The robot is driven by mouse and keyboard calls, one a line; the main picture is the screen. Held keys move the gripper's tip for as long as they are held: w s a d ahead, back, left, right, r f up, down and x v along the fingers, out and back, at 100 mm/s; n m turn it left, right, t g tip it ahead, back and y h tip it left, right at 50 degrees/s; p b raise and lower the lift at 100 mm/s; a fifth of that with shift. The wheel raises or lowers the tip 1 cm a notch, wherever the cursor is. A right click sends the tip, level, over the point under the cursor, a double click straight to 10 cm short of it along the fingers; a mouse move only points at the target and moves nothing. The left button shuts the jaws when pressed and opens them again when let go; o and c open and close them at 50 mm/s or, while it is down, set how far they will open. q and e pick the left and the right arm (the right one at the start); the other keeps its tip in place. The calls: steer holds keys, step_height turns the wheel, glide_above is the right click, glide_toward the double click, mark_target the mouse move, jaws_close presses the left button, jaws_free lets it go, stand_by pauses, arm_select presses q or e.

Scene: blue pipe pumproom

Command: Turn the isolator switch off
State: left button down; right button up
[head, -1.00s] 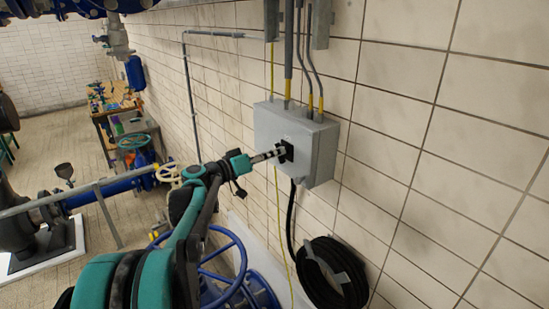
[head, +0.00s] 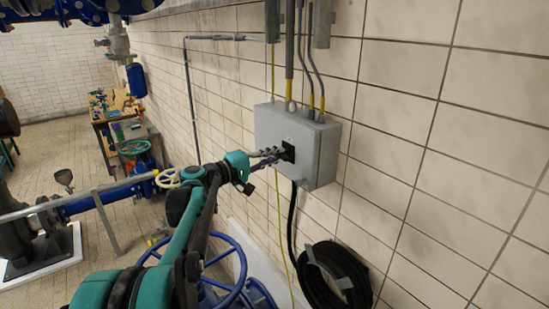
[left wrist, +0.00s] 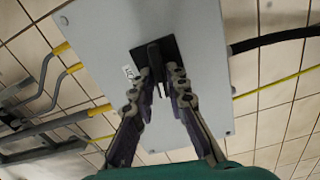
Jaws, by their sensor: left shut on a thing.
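The isolator switch is a black handle (left wrist: 154,58) on a black square plate (left wrist: 168,46), on the front of a grey wall box (head: 272,124). The box also fills much of the left wrist view (left wrist: 105,35). My left gripper (head: 281,156) reaches the switch from the left in the head view. In the left wrist view its two fingers (left wrist: 161,74) lie on either side of the handle, shut on it. In the head view the fingertips partly hide the switch. A small white label (left wrist: 128,72) sits beside the plate; its text is too small to read. My right gripper is not in view.
Grey conduits (head: 289,50) enter the box from above. A black cable (head: 292,225) hangs below, near a coiled black hose (head: 330,275) on the tiled wall. A blue handwheel (head: 225,270) stands below my left arm. The wall right of the box is clear.

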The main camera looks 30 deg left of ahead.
arm_select(q)
steer(key=shift+n, duration=0.7)
steer(key=c, duration=1.6)
jaws_free()
steer(key=v, duration=1.2)
steer(key=shift+f, duration=0.15)
